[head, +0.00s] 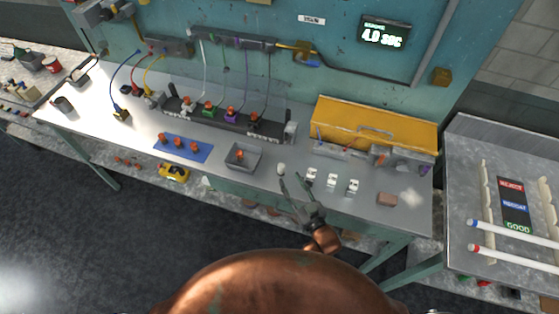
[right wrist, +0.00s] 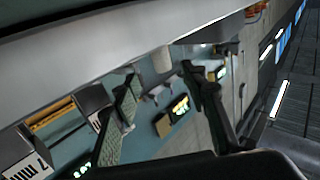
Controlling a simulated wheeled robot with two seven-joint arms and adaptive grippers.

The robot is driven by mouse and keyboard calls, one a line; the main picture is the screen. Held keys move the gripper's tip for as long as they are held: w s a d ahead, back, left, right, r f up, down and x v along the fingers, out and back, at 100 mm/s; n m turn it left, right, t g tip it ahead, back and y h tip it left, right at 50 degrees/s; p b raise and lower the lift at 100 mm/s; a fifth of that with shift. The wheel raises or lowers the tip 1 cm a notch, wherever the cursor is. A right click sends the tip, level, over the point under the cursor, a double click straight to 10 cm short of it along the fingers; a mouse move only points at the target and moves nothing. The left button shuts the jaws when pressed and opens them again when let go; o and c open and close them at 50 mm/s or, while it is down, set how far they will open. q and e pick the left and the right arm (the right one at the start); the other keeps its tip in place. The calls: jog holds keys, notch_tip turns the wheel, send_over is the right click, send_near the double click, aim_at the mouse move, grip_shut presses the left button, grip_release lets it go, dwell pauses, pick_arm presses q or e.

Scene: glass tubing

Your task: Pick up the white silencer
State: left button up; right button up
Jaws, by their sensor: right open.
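The white silencer (head: 281,168) looks like a small pale upright piece on the bench top, near its front edge. In the right wrist view a pale short cylinder (right wrist: 162,59), which seems to be the silencer, shows between and beyond the fingertips. My right gripper (head: 291,178) is open, with its fingers pointing at the silencer from the front. It also shows in the right wrist view (right wrist: 159,72), with nothing held between its fingers. Whether a finger touches the silencer I cannot tell. My left gripper is not in view.
Several white switch-like pieces (head: 332,183) stand just right of the gripper. A grey tray (head: 245,164) with an orange-topped part lies left, beside a blue mat (head: 184,157). A yellow case (head: 375,126) stands behind. A side table (head: 470,180) holds two tubes.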

aim_at(283, 169)
jog(key=shift+w, duration=0.35)
jog(key=x, duration=0.2)
jog(key=shift+w+a+r, duration=0.2)
jog(key=shift+w+a, duration=0.05)
jog(key=shift+a, duration=0.1)
jog(key=x, duration=0.3)
jog(key=shift+w+a+r, duration=0.2)
jog(key=shift+a, duration=0.05)
jog(key=shift+w+a, duration=0.2)
jog(key=shift+w, duration=0.3)
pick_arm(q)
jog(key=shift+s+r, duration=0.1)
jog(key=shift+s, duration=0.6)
pick_arm(e)
jog(key=c, duration=1)
